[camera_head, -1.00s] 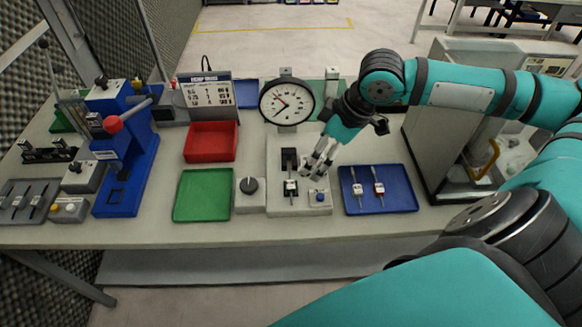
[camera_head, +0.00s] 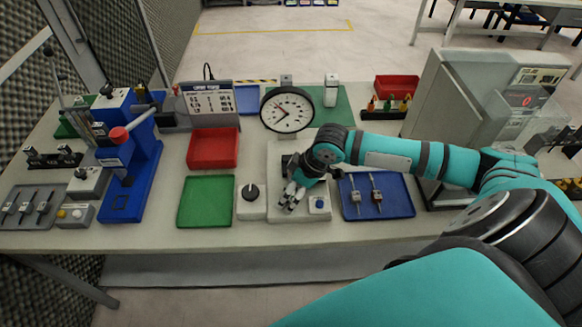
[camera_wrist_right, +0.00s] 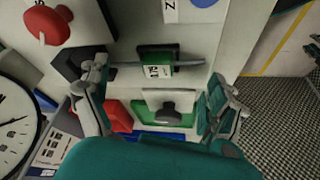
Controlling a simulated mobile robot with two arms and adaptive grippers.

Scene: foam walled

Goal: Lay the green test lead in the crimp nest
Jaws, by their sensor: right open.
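The green test lead (camera_wrist_right: 158,70), a thin grey lead with a green labelled body, lies on the pale tester base (camera_head: 285,213) in the middle of the bench. My right gripper (camera_head: 292,197) is open above it, and in the right wrist view its fingers (camera_wrist_right: 165,92) stand apart on either side of the lead without gripping it. In the head view the gripper mostly hides the lead. The blue press (camera_head: 145,168) with a red-ended lever stands at the left; a dark recess in its base (camera_head: 119,202) looks like the crimp nest. My left gripper is out of view.
A dial gauge (camera_head: 287,110) stands behind the tester. A knob box (camera_head: 251,203), green tray (camera_head: 206,202) and red tray (camera_head: 213,148) lie between tester and press. A blue tray (camera_head: 400,205) with two leads is at right. A grey cabinet (camera_head: 450,105) stands farther right.

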